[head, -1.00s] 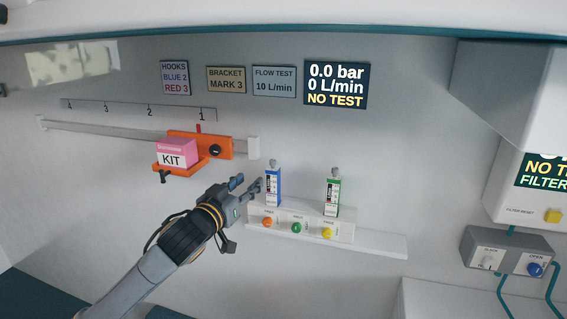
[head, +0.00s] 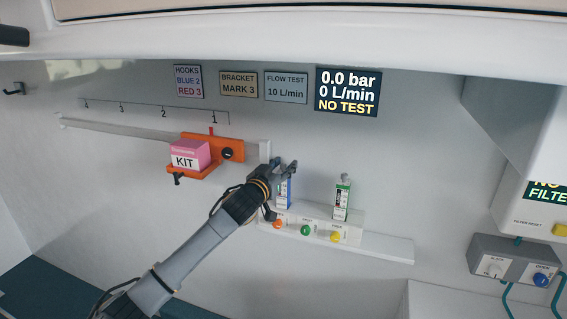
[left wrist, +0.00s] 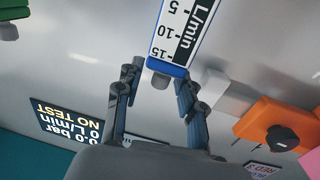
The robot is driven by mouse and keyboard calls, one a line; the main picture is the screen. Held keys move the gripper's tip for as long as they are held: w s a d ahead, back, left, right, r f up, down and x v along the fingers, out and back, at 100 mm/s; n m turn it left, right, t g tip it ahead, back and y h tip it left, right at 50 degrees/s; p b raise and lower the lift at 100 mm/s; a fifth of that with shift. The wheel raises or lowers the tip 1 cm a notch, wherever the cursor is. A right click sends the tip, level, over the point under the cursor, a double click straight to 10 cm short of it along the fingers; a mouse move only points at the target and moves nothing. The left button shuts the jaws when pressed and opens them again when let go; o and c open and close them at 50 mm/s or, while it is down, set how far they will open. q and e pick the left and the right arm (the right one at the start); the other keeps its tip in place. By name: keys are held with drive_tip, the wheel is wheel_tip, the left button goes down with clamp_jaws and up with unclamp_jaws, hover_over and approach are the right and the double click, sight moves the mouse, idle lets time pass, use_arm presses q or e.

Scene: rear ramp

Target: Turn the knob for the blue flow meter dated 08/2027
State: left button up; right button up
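The blue flow meter (head: 284,192) stands on a white ledge in the head view, partly covered by my left gripper (head: 284,167). In the left wrist view the meter (left wrist: 181,32) appears upside down, with its L/min scale toward me. Its grey knob (left wrist: 160,80) lies between the two fingers of my left gripper (left wrist: 157,82). The fingers are open, one on each side, with visible gaps to the knob. A green flow meter (head: 342,200) stands to the right. I cannot read a date on either meter. My right gripper is out of view.
An orange bracket (head: 228,144) with a pink kit box (head: 188,154) sits on a rail left of the meters. Coloured knobs, orange (head: 278,224), green (head: 306,230) and yellow (head: 335,236), line the ledge below. The display (head: 347,91) reads 0 L/min, NO TEST.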

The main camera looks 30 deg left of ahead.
use_arm(q)
drive_tip(key=shift+w, duration=0.2)
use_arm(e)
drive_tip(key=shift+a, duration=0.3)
use_arm(q)
clamp_jaws()
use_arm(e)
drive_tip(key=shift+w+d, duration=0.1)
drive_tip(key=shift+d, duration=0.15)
